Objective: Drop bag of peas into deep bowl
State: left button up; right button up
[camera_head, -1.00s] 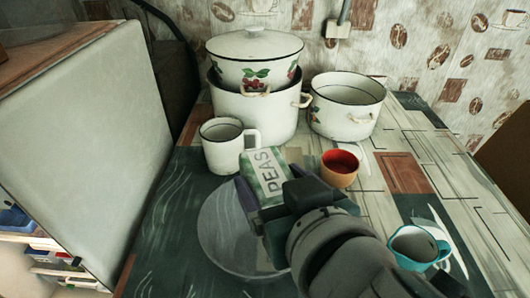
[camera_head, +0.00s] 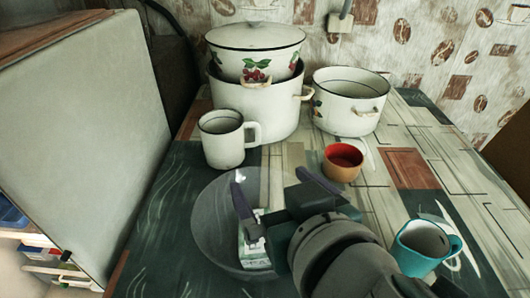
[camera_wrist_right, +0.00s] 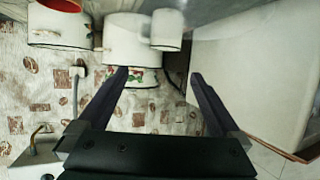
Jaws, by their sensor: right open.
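The bag of peas (camera_head: 253,252), a pale green and white packet, is in the deep bowl (camera_head: 214,221), partly hidden behind my right gripper. The bowl is a wide, clear, dark-tinted bowl on the table. My right gripper (camera_head: 272,182) is open above the bowl, its two fingers spread apart with nothing between them. The wrist view also shows the right gripper (camera_wrist_right: 160,78) open and empty, with the packet out of that view. My left gripper is not in view.
A white mug (camera_head: 223,140), a large enamel pot (camera_head: 250,105) with a lidded pot (camera_head: 254,60) in it, and another pot (camera_head: 347,105) stand behind the bowl. An orange cup (camera_head: 343,163) and a teal cup (camera_head: 421,248) stand to the right. A pale panel (camera_head: 85,140) rises on the left.

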jog(key=p+v, duration=0.1)
jog(key=v, duration=0.9)
jog(key=s+d+r+m+g+h+p, duration=0.1)
jog(key=s+d+r+g+h+p, duration=0.1)
jog(key=s+d+r+g+p, duration=0.35)
jog(key=s+d+r+m+g+h+p, duration=0.1)
jog(key=s+d+r+g+h+p, duration=0.15)
jog(key=s+d+p, duration=0.5)
notch_tip(320, 180, up, 36)
jog(key=w+d+g+p, duration=0.1)
jog(key=p, duration=3.3)
jog(key=shift+d+p, duration=0.25)
jog(key=shift+p, duration=0.1)
jog(key=shift+w, duration=0.1)
